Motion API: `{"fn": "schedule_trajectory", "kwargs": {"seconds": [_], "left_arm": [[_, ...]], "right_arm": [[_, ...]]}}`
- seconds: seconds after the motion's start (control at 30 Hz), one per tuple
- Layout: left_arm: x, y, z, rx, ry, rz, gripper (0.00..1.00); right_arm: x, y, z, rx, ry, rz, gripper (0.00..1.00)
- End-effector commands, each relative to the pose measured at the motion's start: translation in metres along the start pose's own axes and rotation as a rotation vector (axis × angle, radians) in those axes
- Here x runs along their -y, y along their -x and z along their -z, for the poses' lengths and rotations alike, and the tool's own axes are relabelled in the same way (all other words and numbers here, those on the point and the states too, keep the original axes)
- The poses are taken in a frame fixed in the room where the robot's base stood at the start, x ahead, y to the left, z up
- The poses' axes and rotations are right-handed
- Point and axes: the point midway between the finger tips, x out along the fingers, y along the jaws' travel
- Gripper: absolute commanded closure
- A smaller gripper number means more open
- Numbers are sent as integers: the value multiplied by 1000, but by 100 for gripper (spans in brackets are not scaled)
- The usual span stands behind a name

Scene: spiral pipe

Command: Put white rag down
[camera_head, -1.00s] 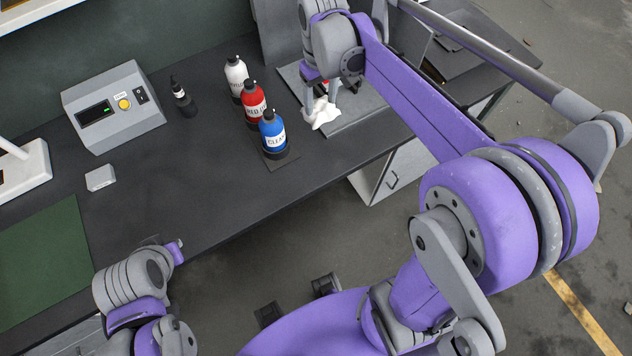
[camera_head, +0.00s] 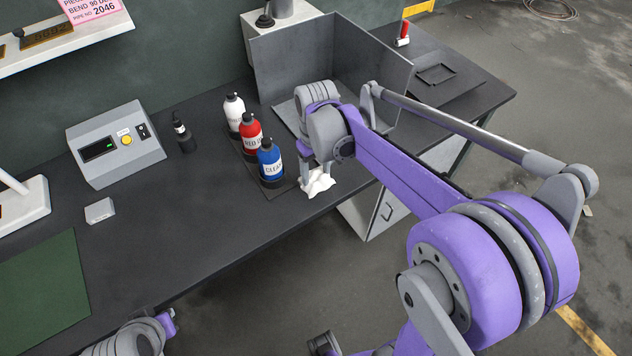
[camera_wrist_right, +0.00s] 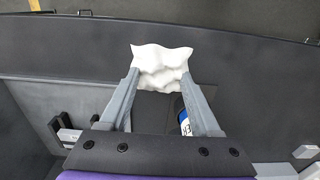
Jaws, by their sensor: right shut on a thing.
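The white rag (camera_head: 319,184) is a crumpled cloth, pinched between the fingertips of my right gripper (camera_head: 314,178), near the front edge of the dark bench (camera_head: 215,215). It sits right of the blue bottle. In the right wrist view the rag (camera_wrist_right: 162,62) bunches up between the two fingers of the gripper (camera_wrist_right: 160,84). I cannot tell whether its underside touches the bench. My left arm shows only at the bottom left; by its purple end part (camera_head: 168,321) the left gripper's fingers are hidden.
White (camera_head: 234,115), red (camera_head: 251,138) and blue (camera_head: 270,163) bottles stand left of my right gripper. A grey metal tray with upright walls (camera_head: 340,65) is behind it. A control box (camera_head: 115,145) and small dark bottle (camera_head: 184,137) stand left. Bench between is clear.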

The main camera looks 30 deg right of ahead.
Motion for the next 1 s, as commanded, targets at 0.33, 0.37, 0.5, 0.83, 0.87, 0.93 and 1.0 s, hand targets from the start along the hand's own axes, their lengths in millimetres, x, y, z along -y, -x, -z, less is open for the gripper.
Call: {"fn": "schedule_trajectory", "kwargs": {"seconds": [0.33, 0.37, 0.5, 0.83, 0.87, 0.93, 1.0], "left_arm": [[0, -3, -3, 2, 0, 0, 100], [0, -3, -3, 2, 0, 0, 100], [0, -3, -3, 2, 0, 0, 100], [0, -5, -5, 4, 0, 0, 100], [0, -5, -5, 4, 0, 0, 100], [0, -5, -5, 4, 0, 0, 100], [0, -5, -5, 4, 0, 0, 100]], "right_arm": [[0, -42, 0, 0, 0, 0, 97], [0, -42, 0, 0, 0, 0, 97], [0, -42, 0, 0, 0, 0, 97], [0, -45, 0, 0, 0, 0, 15], [0, -45, 0, 0, 0, 0, 9], [0, -44, 0, 0, 0, 0, 6], [0, -44, 0, 0, 0, 0, 6]]}}
